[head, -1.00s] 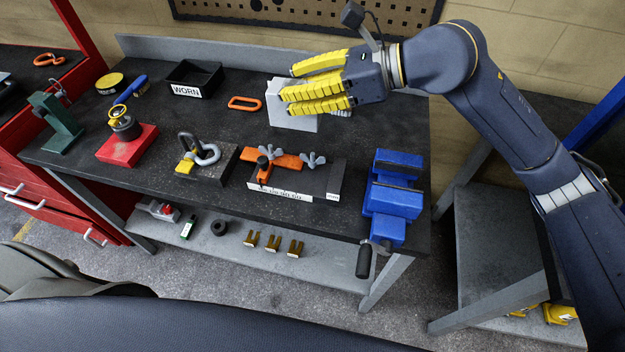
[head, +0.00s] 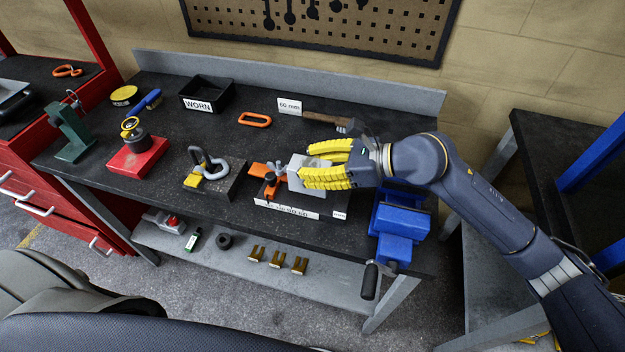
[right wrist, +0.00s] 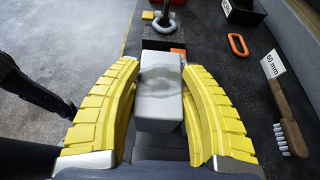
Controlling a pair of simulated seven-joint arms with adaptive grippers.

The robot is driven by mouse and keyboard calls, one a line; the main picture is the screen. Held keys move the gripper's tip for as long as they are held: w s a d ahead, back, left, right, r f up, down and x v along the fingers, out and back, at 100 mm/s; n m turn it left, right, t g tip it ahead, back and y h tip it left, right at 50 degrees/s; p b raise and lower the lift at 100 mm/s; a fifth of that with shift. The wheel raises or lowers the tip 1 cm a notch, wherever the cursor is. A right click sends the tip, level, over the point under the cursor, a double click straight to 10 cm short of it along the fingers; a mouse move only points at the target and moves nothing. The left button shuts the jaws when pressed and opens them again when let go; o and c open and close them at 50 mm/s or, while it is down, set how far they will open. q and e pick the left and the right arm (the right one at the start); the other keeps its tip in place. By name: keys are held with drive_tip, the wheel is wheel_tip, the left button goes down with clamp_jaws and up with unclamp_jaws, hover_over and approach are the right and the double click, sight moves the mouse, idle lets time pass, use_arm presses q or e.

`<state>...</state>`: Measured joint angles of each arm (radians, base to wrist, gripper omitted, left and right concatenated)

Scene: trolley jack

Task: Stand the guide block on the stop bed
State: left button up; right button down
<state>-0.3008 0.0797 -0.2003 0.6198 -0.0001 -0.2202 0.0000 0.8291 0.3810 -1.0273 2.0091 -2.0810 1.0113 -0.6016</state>
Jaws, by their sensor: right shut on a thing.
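The guide block, a pale grey block (head: 297,172), is held between the yellow fingers of my right gripper (head: 306,166). It is over the dark stop bed (head: 288,211), which has a white scale along its front, orange stop pieces (head: 262,170) and wing nuts. The block is close beside the orange piece; I cannot tell whether it touches the bed. In the right wrist view the block (right wrist: 160,100) sits between both fingers (right wrist: 157,65), with an orange edge just beyond it. My left gripper is not in view.
A blue vise (head: 398,220) stands right of the bed, under my right arm. A plate with a shackle (head: 212,166) lies to the left. Behind are a 60 mm label (head: 289,106), a wooden-handled brush (head: 325,119) and an orange ring (head: 255,119).

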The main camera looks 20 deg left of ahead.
drive_tip(key=shift+f, duration=2.55)
drive_tip(key=shift+f, duration=0.1)
drive_tip(key=c, duration=0.8)
unclamp_jaws()
drive_tip(key=shift+f, duration=0.15)
drive_tip(key=shift+o, duration=0.2)
drive_tip(key=shift+r, duration=0.2)
drive_tip(key=v, duration=1.2)
drive_tip(key=shift+f, duration=0.1)
